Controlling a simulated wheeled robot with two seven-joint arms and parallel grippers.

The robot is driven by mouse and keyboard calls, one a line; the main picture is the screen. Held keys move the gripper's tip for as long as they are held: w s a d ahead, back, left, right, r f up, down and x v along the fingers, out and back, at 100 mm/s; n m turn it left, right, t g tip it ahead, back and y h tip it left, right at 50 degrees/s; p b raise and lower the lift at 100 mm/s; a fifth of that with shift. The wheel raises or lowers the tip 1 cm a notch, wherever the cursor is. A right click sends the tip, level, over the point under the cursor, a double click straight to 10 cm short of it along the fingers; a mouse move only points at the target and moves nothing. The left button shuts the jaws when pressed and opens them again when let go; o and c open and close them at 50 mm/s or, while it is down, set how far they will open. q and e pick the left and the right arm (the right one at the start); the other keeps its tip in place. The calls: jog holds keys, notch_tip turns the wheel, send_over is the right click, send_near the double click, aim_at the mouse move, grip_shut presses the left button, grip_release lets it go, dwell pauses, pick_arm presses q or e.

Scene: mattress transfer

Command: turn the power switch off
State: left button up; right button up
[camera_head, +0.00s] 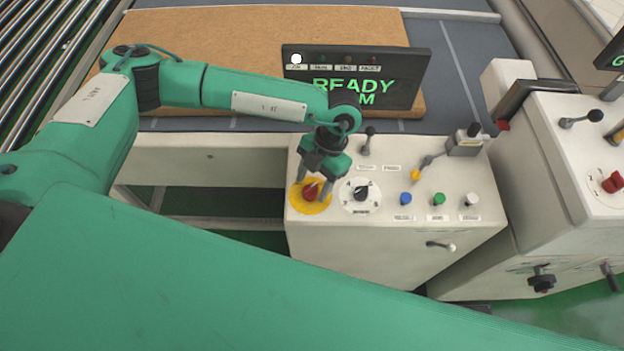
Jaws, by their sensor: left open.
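A red rotary knob (311,190) on a yellow round plate (298,205) sits at the left of the white control box's top panel. My left gripper (312,193) points down over this knob. Its two fingers are apart, one on each side of the knob. I cannot tell whether they touch it. A black selector knob (361,193) on a white dial is just to the right. The display (365,85) behind the box reads READY in green, with one white lamp lit at its left. My right gripper is not in view.
The control box (390,245) also carries levers and blue (406,199), green (438,199) and white buttons. A second machine with a red switch (612,182) stands at the right. A brown mattress (220,38) lies behind the display. Rollers (40,60) run at the far left.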

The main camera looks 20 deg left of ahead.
pick_arm(q)
jog(key=shift+s+a+f, duration=0.15)
jog(key=shift+f, duration=0.6)
jog(key=c, duration=0.9)
jog(key=shift+c, duration=0.2)
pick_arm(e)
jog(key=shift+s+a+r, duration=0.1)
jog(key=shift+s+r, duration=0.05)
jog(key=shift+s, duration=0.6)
